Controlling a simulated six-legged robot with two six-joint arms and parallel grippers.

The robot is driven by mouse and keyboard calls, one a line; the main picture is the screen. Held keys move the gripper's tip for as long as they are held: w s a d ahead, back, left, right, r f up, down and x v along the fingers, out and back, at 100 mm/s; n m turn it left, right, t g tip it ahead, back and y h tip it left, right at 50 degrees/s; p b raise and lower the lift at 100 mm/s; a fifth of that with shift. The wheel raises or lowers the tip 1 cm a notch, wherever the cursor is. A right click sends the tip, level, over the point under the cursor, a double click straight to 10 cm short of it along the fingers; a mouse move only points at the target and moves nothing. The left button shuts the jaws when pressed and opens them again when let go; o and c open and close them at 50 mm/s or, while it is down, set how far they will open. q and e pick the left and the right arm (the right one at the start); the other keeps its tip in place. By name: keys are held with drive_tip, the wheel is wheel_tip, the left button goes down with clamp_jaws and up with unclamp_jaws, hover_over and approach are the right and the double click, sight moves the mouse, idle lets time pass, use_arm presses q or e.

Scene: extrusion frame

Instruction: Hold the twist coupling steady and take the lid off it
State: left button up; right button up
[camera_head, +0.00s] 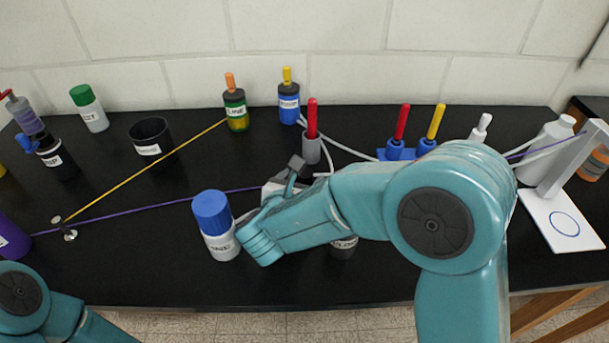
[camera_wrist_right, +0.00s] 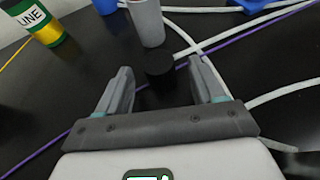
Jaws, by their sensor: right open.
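My right gripper (camera_head: 297,168) reaches over the black table, partly hidden behind my right arm. In the right wrist view its two fingers (camera_wrist_right: 161,67) are open and apart. A short dark cylinder (camera_wrist_right: 160,72) stands between and just beyond the fingertips, not visibly touched. I cannot tell for certain which object is the twist coupling; this dark cylinder may be it, and my arm hides it in the head view. A white jar with a blue lid (camera_head: 212,212) stands upright left of my right arm. My left arm shows at the lower left, its gripper out of view.
A grey cylinder with a red handle (camera_head: 311,146) stands beyond the right gripper. Yellow and purple cords cross the table (camera_head: 120,275). A black cup (camera_head: 151,136) and several bottles stand toward the back.

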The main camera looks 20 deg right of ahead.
sight(302, 180)
drive_tip(key=x, duration=0.3)
drive_tip(key=shift+w+d+f, duration=0.15)
drive_tip(key=shift+w+f, duration=0.05)
drive_tip(key=shift+w, duration=0.1)
drive_tip(key=c, duration=1.1)
